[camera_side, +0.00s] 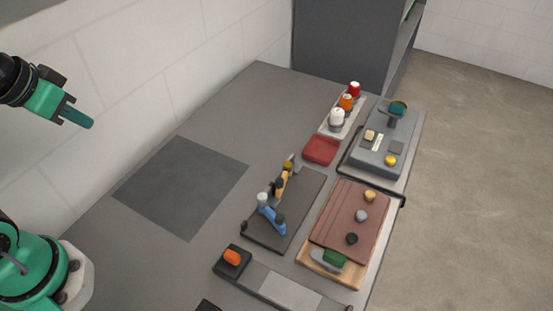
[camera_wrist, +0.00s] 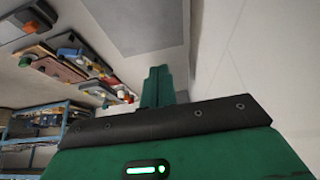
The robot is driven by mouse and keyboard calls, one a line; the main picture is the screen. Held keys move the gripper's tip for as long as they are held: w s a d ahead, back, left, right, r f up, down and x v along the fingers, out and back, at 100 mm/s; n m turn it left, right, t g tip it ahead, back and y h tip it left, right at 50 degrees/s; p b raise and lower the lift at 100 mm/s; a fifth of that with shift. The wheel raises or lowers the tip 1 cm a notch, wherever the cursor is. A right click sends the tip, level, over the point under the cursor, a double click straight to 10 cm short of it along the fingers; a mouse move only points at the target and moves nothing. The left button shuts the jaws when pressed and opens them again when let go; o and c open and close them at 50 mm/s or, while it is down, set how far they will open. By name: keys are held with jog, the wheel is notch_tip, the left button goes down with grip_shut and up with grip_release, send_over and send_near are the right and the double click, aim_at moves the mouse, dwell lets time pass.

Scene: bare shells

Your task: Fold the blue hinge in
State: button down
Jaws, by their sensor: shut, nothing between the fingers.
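The blue hinge (camera_side: 271,214) stands on a dark board (camera_side: 262,236) near the middle of the table in the side view. It has a light grey knob at its upper left end. A yellow hinge (camera_side: 284,180) stands behind it on the same board. My gripper (camera_side: 90,123) is high at the left, well away from the board, with its green fingers shut and empty. In the wrist view the shut fingers (camera_wrist: 158,88) point up, and a small blue part (camera_wrist: 68,52) shows at the left among the table things.
A brown panel (camera_side: 340,236) with several knobs lies right of the board. A grey box with buttons (camera_side: 372,158), a red pad (camera_side: 321,150) and a rack of coloured knobs (camera_side: 325,128) are at the back. An orange switch (camera_side: 232,257) sits in front. A dark square (camera_side: 182,184) at left is clear.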

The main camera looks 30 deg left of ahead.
jog(key=c, duration=1.5)
grip_release()
jog(key=shift+w, duration=0.1)
jog(key=shift+o, duration=0.9)
jog(key=shift+w+d+r, duration=0.15)
jog(key=shift+w+d, duration=0.25)
jog(key=w+d+f+m+g, duration=0.15)
jog(key=w+d, duration=0.25)
jog(key=d, duration=0.4)
jog(key=w+d+f+g, duration=0.1)
jog(key=w+d+f, duration=0.1)
jog(key=w+d, duration=0.35)
jog(key=w+d+f+m+g, duration=0.1)
jog(key=w+d+f+g, duration=0.1)
jog(key=d, duration=0.7)
jog(key=shift+m+g, duration=0.35)
jog(key=shift+g, duration=0.2)
jog(key=d+f, duration=0.2)
jog(key=d, duration=0.1)
jog(key=d+f, duration=0.2)
jog(key=d, duration=0.1)
jog(key=s+d+f, duration=0.1)
jog(key=d+f, duration=0.1)
jog(key=d, duration=0.1)
jog(key=shift+d+f, duration=0.15)
jog(key=shift+d, duration=0.15)
jog(key=shift+d+f, duration=0.15)
jog(key=shift+d, duration=0.05)
